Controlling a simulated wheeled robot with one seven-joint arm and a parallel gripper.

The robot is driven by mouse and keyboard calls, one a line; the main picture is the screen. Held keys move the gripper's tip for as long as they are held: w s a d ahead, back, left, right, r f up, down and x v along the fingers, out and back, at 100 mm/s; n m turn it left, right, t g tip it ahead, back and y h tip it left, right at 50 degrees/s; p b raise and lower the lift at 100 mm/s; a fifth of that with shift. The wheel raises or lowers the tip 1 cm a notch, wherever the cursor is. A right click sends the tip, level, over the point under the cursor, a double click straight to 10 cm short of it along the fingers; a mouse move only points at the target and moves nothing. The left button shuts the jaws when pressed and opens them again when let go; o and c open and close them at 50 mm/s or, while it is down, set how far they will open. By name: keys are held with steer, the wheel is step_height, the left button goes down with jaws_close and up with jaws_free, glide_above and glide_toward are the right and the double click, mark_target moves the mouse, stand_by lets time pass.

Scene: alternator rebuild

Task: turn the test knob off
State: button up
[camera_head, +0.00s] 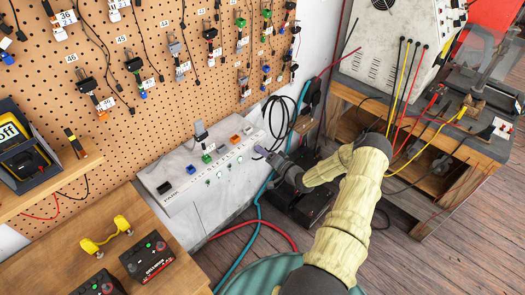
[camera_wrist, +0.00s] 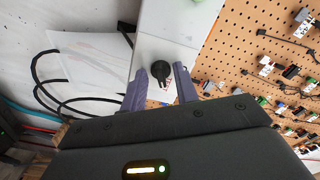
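The test knob (camera_wrist: 160,70) is a small black knob with a pointer-like tail, on the white test panel (camera_wrist: 170,22) in the wrist view. My gripper (camera_wrist: 161,76) is open, with one purple finger on each side of the knob and a visible gap on both sides. In the head view my gripper (camera_head: 263,151) is at the right end of the white panel (camera_head: 185,200). The knob cannot be made out there, likely hidden by the gripper.
Black cables (camera_head: 277,125) hang beside the panel's right end. A workbench (camera_head: 440,130) stands at right.

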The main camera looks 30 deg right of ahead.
jaws_close()
steer(key=shift+f+n+b, duration=0.1)
steer(key=shift+n+b, duration=0.2)
steer(key=shift+b, duration=0.1)
steer(key=shift+n+b, duration=4.85)
steer(key=shift+n, duration=0.85)
